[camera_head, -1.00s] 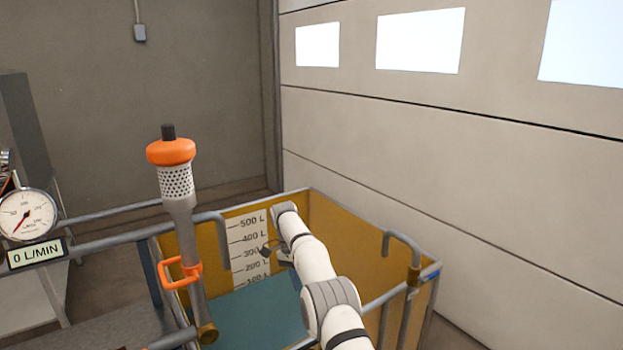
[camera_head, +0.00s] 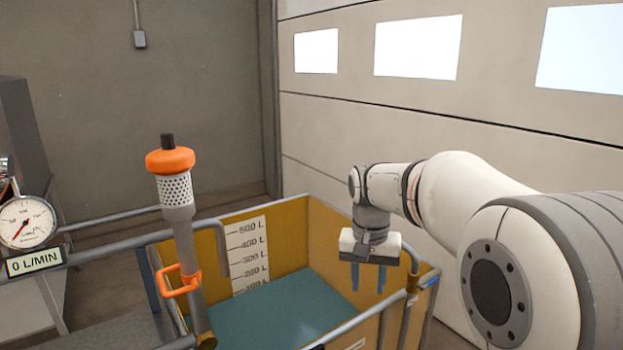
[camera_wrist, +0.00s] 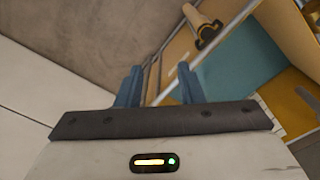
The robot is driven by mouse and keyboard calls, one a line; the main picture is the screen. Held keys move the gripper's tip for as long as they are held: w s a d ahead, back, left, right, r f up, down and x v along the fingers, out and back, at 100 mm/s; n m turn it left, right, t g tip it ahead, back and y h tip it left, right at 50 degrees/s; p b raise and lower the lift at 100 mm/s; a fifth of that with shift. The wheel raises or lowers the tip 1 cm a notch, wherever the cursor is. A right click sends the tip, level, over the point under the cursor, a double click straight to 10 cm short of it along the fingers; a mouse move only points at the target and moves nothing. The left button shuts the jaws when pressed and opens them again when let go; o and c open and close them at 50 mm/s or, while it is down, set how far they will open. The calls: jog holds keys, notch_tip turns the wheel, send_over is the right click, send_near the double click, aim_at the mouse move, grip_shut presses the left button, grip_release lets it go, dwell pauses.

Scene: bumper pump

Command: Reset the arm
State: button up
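My gripper (camera_head: 369,277) hangs with its blue fingers pointing down, above the right side of the yellow tank (camera_head: 318,225). The two fingers stand apart with nothing between them. In the wrist view the gripper (camera_wrist: 158,82) also shows its fingers apart and empty. The upper arm reaches in from the right edge of the head view. The tank has a litre scale (camera_head: 249,256) on its inner wall and a teal surface (camera_head: 275,312) inside.
A grey pipe with an orange cap (camera_head: 170,160) and orange handle (camera_head: 178,281) stands at the tank's left. A gauge (camera_head: 27,222) above a display (camera_head: 36,261) reading 0 L/MIN is further left. Grey rails (camera_head: 220,250) bend over the tank's edges. A panelled door (camera_head: 450,115) closes the right.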

jog(key=s+d+f+n+t, duration=0.1)
jog(key=s+d+f, duration=0.1)
jog(key=s, duration=0.8)
jog(key=s+d+f+n+t, duration=0.1)
jog(key=s+f, duration=0.2)
jog(key=s, duration=0.7)
jog(key=shift+s+d+f+n+y, duration=0.2)
jog(key=shift+d+n+y, duration=0.1)
jog(key=shift+d+n, duration=0.1)
